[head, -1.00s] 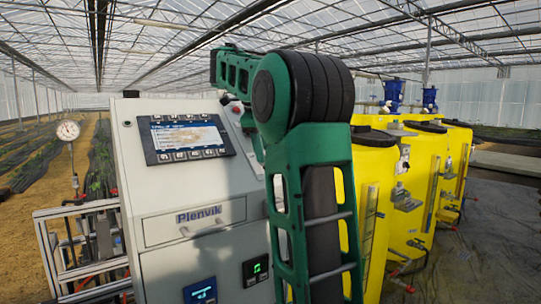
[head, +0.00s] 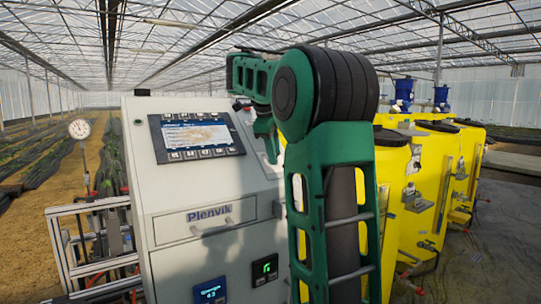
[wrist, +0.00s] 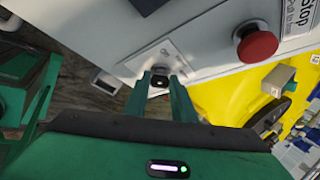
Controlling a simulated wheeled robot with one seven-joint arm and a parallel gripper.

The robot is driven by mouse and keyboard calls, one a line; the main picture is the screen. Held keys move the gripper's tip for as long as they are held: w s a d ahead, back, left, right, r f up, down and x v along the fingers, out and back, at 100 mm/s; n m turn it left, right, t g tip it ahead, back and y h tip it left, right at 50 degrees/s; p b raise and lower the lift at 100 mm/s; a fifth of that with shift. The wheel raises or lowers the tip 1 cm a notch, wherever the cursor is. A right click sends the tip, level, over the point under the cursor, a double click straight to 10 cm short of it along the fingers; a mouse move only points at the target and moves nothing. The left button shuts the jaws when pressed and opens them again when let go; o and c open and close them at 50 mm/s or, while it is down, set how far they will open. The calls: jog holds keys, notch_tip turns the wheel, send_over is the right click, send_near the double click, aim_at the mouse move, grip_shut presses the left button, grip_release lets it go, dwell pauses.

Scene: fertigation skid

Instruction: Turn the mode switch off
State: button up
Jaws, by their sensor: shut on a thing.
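The pale grey cabinet (head: 190,245), marked Plenvik, stands left of my arm.
A red emergency stop button (wrist: 256,42) sits on the cabinet right of the switch in the wrist view. Yellow tanks (head: 408,190) stand right of the cabinet. A screen (head: 196,135) and a small drawer handle (head: 212,231) are on its front. A gauge (head: 79,129) stands left.

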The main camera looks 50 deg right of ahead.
jog(key=n, duration=0.1)
jog(key=n+t+h, duration=0.1)
jog(key=n+h, duration=0.1)
jog(key=n, duration=0.1)
jog(key=shift+s+a+f+t, duration=0.15)
jog(key=shift+s+a+t, duration=0.05)
jog(key=shift+a+t, duration=0.1)
jog(key=n+t, duration=0.1)
jog(key=n, duration=0.1)
jog(key=n+t+h, duration=0.1)
jog(key=n, duration=0.1)
jog(key=shift+s+f, duration=0.15)
jog(key=shift+s, duration=0.05)
jog(key=n+t, duration=0.1)
jog(key=n, duration=0.2)
jog(key=n+t, duration=0.2)
jog(key=shift+s+d+f+n+h, duration=0.1)
jog(key=shift+s+f+n+h, duration=0.1)
jog(key=shift+n+h, duration=0.15)
jog(key=shift+n+t, duration=1)
jog(key=shift+n, duration=0.75)
jog(key=shift+r+n, duration=0.1)
jog(key=shift+n, duration=0.2)
jog(key=o, duration=1)
jog(key=shift+d, duration=0.1)
jog(key=shift+c, duration=0.2)
jog(key=shift+o, duration=0.5)
